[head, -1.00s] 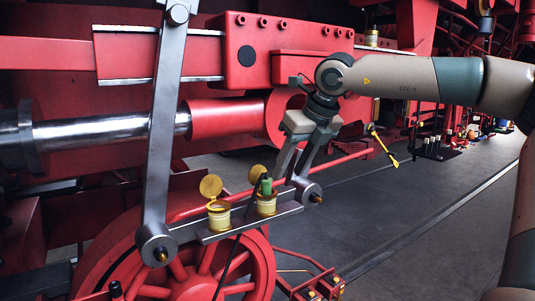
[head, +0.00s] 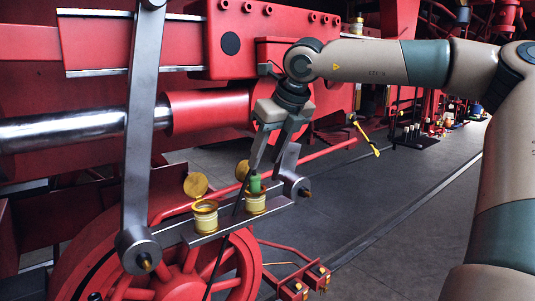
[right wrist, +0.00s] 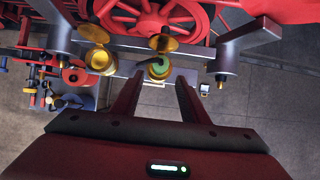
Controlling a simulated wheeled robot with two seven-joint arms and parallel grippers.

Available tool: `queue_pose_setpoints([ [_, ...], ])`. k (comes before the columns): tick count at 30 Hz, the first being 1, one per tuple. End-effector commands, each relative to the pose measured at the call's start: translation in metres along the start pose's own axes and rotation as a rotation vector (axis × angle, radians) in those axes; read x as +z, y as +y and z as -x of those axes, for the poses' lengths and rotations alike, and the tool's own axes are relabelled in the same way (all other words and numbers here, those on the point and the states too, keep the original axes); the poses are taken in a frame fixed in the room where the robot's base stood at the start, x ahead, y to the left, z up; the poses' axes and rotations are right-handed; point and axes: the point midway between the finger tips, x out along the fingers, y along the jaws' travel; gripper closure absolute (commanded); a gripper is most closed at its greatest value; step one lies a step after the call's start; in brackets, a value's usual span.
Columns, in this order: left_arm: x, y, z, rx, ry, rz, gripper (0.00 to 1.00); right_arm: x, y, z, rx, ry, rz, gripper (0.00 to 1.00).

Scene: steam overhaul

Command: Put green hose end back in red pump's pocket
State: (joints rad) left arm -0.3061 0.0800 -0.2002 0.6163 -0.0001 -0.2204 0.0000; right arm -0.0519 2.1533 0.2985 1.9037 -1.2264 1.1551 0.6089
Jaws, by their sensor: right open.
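The green hose end (head: 255,184) stands upright in the mouth of the right-hand brass-and-cream cup (head: 256,204) on the grey link. It also shows in the right wrist view (right wrist: 158,60), beyond my fingertips. My right gripper (head: 265,168) is open and empty, pointing down, with its fingers just above and around the green end in the head view. In the right wrist view my two fingers (right wrist: 160,82) are spread apart, with nothing between them. I cannot pick out a red pump or its pocket for sure. My left gripper is not in view.
A second cup (head: 204,220) with its lid (head: 195,185) open stands close to the left. A grey upright rod (head: 140,130) and a red spoked wheel (head: 180,270) are near. A thin dark rod passes beside the cups. Grey floor (head: 350,215) is open at right.

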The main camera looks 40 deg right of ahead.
Motion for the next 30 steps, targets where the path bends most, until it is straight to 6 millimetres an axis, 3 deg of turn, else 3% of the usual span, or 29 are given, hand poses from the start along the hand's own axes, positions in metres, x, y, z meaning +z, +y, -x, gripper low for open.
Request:
queue_pose_setpoints([
  [6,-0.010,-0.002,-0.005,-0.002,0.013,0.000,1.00,-0.001,0.000,-0.018,0.001,0.002,0.000,0.59],
  [16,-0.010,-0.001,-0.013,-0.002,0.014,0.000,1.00,-0.001,0.000,-0.057,0.000,0.001,-0.001,0.59],
  [18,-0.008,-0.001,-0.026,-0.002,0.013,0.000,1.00,-0.003,0.000,-0.069,-0.001,0.000,-0.001,0.59],
  [30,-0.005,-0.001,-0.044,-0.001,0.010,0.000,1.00,-0.001,0.000,-0.087,0.000,0.002,-0.001,0.59],
])
